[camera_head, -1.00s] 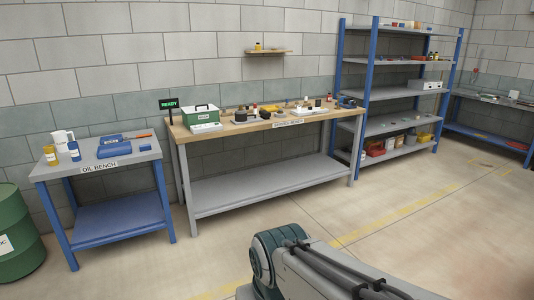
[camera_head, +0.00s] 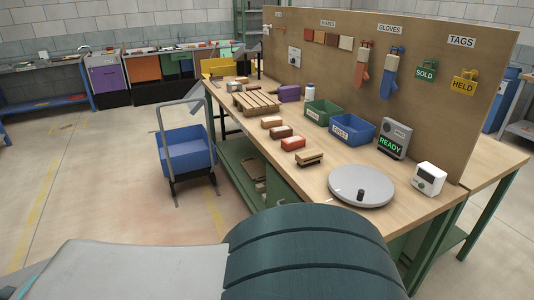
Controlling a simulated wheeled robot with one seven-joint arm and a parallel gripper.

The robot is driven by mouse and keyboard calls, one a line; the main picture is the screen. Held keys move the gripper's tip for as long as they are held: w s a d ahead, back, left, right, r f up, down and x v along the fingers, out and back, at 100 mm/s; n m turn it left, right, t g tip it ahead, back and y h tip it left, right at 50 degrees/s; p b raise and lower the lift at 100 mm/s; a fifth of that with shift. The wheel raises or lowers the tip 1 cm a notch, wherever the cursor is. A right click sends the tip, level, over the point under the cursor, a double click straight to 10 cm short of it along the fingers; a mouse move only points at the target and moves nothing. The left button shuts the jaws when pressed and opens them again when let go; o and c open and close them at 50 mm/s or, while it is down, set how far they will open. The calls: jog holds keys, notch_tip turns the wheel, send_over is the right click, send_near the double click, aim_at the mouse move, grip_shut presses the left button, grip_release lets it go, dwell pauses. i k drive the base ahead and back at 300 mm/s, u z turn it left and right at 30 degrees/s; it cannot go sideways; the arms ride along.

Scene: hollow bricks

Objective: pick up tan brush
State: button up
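A small tan block-shaped object (camera_head: 310,157) with a darker underside, which looks like the tan brush, lies on the wooden workbench (camera_head: 330,172) just behind a grey round turntable (camera_head: 361,186). It is apart from the red-orange brick (camera_head: 293,143) to its left. A brown brick (camera_head: 281,131) and a tan-brown brick (camera_head: 271,121) continue the row away from me. My gripper is out of the frame; only a large link of my arm shows across the bottom.
A green bin (camera_head: 322,112) and a blue bin (camera_head: 352,130) stand behind the row. A READY display (camera_head: 392,140) and a white device (camera_head: 429,178) stand right.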

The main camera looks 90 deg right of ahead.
aim_at(305, 159)
jog(key=z, duration=0.95)
jog(key=i, duration=1.75)
jog(key=z, duration=3.8)
jog(key=i, duration=1.65)
